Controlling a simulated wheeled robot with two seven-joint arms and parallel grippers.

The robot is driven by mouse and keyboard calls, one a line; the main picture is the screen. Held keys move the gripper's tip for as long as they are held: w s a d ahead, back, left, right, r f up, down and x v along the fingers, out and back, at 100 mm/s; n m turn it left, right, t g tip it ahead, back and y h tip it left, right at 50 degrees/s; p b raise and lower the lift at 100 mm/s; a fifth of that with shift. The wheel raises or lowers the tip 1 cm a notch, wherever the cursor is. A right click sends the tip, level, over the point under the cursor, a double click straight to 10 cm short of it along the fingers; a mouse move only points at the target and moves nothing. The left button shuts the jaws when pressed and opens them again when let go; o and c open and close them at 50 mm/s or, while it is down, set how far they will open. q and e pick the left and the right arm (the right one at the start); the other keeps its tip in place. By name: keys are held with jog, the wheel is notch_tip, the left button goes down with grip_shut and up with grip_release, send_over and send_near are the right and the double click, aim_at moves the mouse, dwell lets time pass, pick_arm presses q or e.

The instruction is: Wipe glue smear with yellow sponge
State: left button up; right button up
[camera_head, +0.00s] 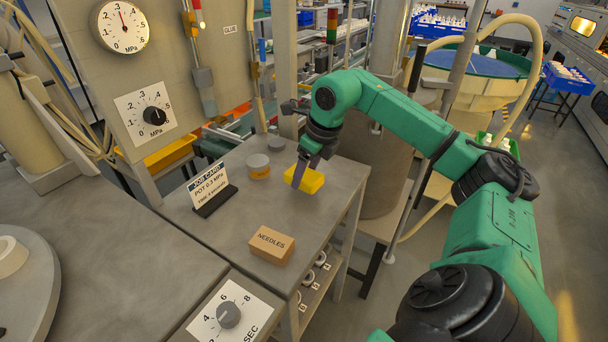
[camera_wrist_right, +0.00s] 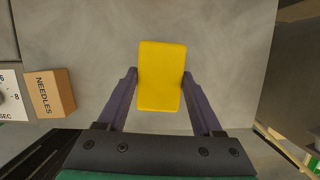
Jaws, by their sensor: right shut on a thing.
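The yellow sponge (camera_head: 304,178) is at the far right part of the grey bench top. It also shows in the right wrist view (camera_wrist_right: 161,75), lengthwise between the two purple fingers. My right gripper (camera_head: 301,172) comes down from above and is shut on the sponge (camera_wrist_right: 160,80). Whether the sponge touches the bench or hangs just above it, I cannot tell. No glue smear can be made out; the sponge or gripper may hide it. My left gripper is not in view.
A brown NEEDLES box (camera_head: 271,245) lies nearer on the bench (camera_head: 232,232). A round tin (camera_head: 258,166) and a small grey round piece (camera_head: 276,144) stand left of the sponge. A job card (camera_head: 209,189) stands at the left. Bare bench lies between card and box.

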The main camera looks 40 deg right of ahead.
jog(key=shift+a+r, duration=0.1)
jog(key=shift+r, duration=0.6)
jog(key=shift+d+r+p, duration=0.2)
jog(key=shift+r+p, duration=0.85)
jog(key=shift+p, duration=0.1)
jog(key=shift+a+r+p, duration=0.15)
jog(key=shift+r+p, duration=0.3)
jog(key=shift+r, duration=0.25)
